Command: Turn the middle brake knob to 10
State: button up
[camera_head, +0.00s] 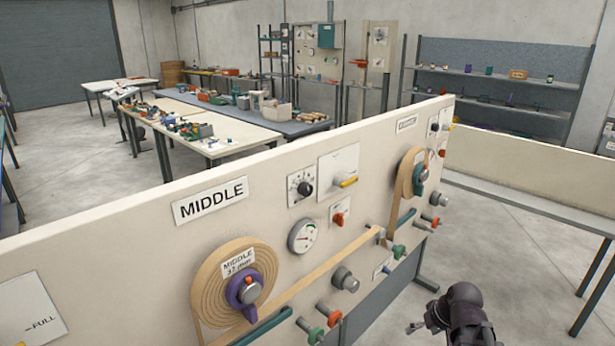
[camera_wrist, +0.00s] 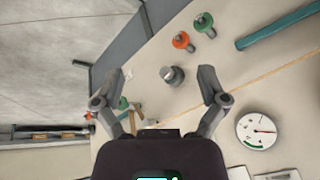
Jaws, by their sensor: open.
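The black knob (camera_head: 305,188) sits on a white scale plate, right of the MIDDLE sign (camera_head: 210,201) on the upright panel. Its pointer and figures are too small to read. A round gauge (camera_head: 302,236) is just below it and shows in the wrist view (camera_wrist: 258,130). My gripper (camera_head: 414,327) is in front of the panel, low and right of the knob, touching nothing visible. In the wrist view my gripper (camera_wrist: 164,86) is open and empty. A silver round knob (camera_wrist: 172,75) appears between its fingers, farther off; the black knob is not clearly seen there.
A tape roll with a purple hub (camera_head: 246,290) is at left. A yellow handle (camera_head: 346,182) and a red switch (camera_head: 339,218) are close right of the black knob. Green (camera_head: 310,330) and orange (camera_head: 330,315) pegs stick out low.

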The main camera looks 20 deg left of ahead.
jog(key=w+a+r+n+t+y+p, duration=0.1)
jog(key=w+a+r+n+y+p, duration=0.15)
jog(key=a+r+p, duration=0.35)
jog(key=w+a+r+n+t+y+p, duration=0.1)
jog(key=w+a+r+n+y+p, duration=0.2)
jog(key=a+r, duration=0.45)
jog(key=n+t+y+p, duration=0.1)
jog(key=n+y+p, duration=0.2)
jog(key=p, duration=0.7)
send_near(309, 190)
jog(key=v, duration=0.3)
jog(key=shift+s+d+r, duration=0.1)
jog(key=b+x, duration=0.4)
jog(key=x, duration=0.8)
jog(key=shift+b+x, duration=0.5)
jog(key=shift+x, duration=0.45)
jog(key=shift+d, duration=0.1)
jog(key=c, duration=1.1)
